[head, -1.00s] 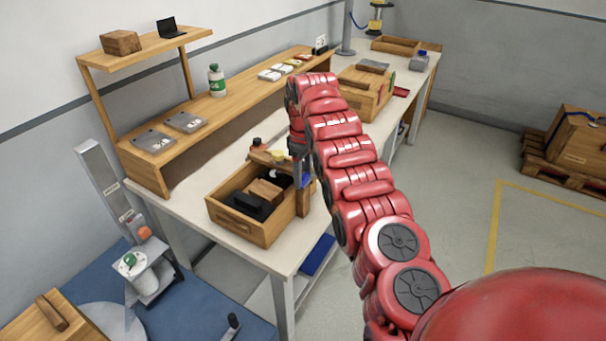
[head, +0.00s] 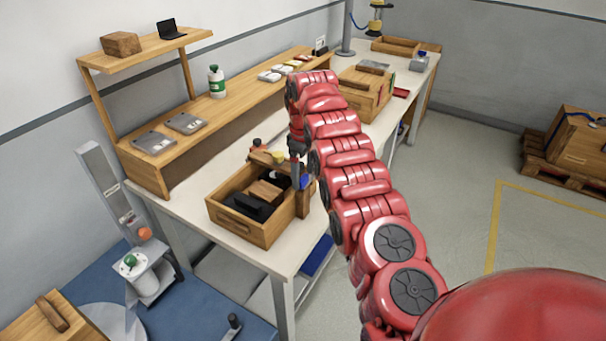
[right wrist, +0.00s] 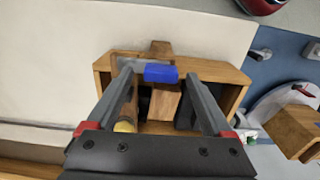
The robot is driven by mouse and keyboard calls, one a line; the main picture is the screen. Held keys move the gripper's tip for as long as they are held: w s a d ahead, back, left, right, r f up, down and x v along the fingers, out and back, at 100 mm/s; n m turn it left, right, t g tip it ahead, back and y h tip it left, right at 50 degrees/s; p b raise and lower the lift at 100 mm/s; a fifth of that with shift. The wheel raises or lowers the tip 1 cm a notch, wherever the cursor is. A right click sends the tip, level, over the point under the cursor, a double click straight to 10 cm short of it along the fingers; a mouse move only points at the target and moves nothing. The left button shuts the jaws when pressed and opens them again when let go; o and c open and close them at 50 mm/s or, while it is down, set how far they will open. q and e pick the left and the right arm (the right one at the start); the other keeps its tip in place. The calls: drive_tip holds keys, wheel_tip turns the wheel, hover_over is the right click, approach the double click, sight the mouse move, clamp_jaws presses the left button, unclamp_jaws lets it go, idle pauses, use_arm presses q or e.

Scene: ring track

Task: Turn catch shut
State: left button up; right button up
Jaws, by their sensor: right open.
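The catch shows a blue block (right wrist: 160,73) on a grey metal bar at the wall of an open wooden box (right wrist: 235,97). In the head view the blue piece (head: 305,181) is at the right side of the box (head: 246,228), partly behind my right gripper (head: 297,176). My right gripper (right wrist: 158,80) is open, one finger on each side of the blue block in the right wrist view. I cannot tell whether either finger touches it. My left gripper is not in view.
The box holds a wooden block (head: 264,192) and dark pieces. It stands on a white bench (head: 190,205) near the front edge. A wooden shelf (head: 160,175) with grey plates runs along the wall. A second wooden box (head: 362,95) stands further back.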

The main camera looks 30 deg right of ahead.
sight(303, 177)
wheel_tip(303, 177, up, 17)
drive_tip(key=p, duration=1.5)
drive_tip(key=shift+f, duration=0.2)
drive_tip(key=shift+f, duration=0.1)
